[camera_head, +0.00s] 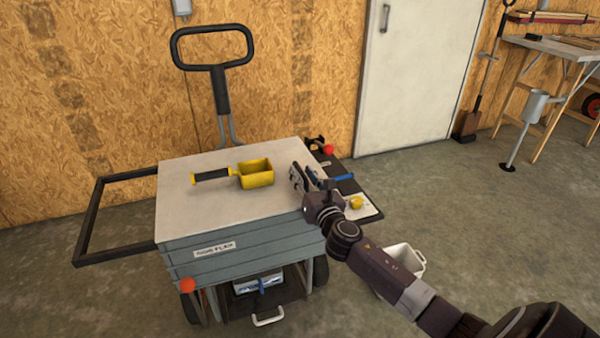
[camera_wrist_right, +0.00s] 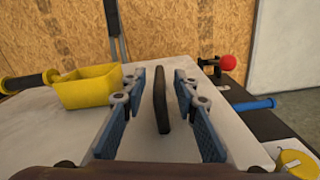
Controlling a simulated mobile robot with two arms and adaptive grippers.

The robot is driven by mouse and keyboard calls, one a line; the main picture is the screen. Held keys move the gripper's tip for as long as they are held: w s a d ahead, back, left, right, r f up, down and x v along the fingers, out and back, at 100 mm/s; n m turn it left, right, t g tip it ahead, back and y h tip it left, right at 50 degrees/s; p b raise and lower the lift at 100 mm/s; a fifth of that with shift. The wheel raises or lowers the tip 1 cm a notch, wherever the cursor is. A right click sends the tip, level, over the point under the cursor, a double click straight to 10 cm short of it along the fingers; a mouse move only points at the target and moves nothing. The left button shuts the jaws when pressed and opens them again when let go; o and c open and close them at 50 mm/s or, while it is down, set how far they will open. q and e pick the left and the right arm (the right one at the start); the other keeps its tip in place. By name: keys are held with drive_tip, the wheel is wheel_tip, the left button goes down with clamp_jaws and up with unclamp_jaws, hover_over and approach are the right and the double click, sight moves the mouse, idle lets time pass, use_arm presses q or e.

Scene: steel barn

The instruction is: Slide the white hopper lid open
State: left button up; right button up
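The white hopper lid (camera_head: 215,210) lies flat on top of the grey slatted hopper (camera_head: 240,266) and appears to cover it. A yellow scoop (camera_head: 257,174) with a black grip rests on the lid. My right gripper (camera_head: 303,178) is over the lid's right side. In the right wrist view, the gripper (camera_wrist_right: 158,90) is open, with a dark upright handle (camera_wrist_right: 161,101) between its blue-grey fingers. Gaps show on both sides of the handle, so the fingers appear not to touch it. The handle is mostly hidden by the gripper in the head view. My left gripper is not in view.
A black frame (camera_head: 92,215) sticks out left of the hopper. A red knob (camera_head: 328,149), a blue-handled tool (camera_head: 343,178) and a yellow round object (camera_head: 356,202) sit on the right side. A black push handle (camera_head: 221,90) rises behind. A white bucket (camera_head: 405,257) stands right.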

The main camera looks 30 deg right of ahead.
drive_tip(key=shift+x, duration=0.85)
drive_tip(key=shift+c, duration=0.3)
clamp_jaws()
